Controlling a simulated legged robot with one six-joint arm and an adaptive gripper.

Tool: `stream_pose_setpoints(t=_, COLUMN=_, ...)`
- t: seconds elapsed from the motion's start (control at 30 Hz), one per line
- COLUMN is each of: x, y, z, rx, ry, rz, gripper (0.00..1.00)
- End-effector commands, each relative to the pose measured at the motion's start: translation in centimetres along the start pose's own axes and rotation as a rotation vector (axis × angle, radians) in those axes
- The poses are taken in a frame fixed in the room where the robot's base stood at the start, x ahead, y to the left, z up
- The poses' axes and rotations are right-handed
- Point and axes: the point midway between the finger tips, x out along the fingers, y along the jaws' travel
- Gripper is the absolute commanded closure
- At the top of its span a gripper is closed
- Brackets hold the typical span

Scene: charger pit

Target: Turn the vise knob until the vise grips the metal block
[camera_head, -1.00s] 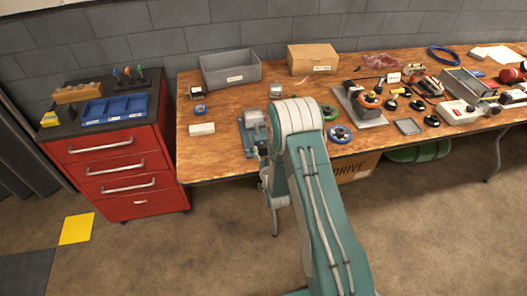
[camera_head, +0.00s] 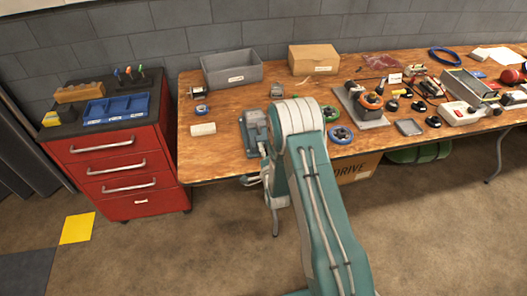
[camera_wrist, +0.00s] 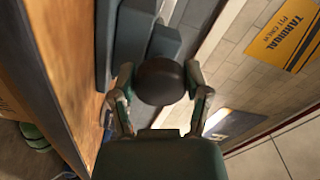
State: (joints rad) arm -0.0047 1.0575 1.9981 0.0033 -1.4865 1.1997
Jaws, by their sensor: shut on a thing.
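The grey-blue vise (camera_head: 251,141) stands at the front edge of the wooden bench, partly hidden by my arm. A paler grey block shape shows at its top, but I cannot tell whether the jaws touch it. In the wrist view the vise (camera_wrist: 128,35) fills the upper middle. Its dark round knob (camera_wrist: 160,82) sits between the two fingers of my gripper (camera_wrist: 160,88), which is shut on it. In the head view my gripper (camera_head: 252,181) shows only partly, just below the bench edge.
A white cylinder (camera_head: 203,129) and a small blue-ringed spool (camera_head: 201,110) lie left of the vise. A grey bin (camera_head: 232,70) stands behind. The red drawer cabinet (camera_head: 110,165) is at the left. A cardboard box (camera_head: 357,168) sits under the bench.

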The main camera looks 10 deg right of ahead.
Motion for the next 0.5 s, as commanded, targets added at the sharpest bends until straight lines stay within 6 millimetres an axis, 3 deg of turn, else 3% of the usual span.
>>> stream_pose_setpoints(t=0.5, x=0.03, y=0.08, z=-0.24, rx=0.492, ry=0.005, rz=0.004, gripper=0.86)
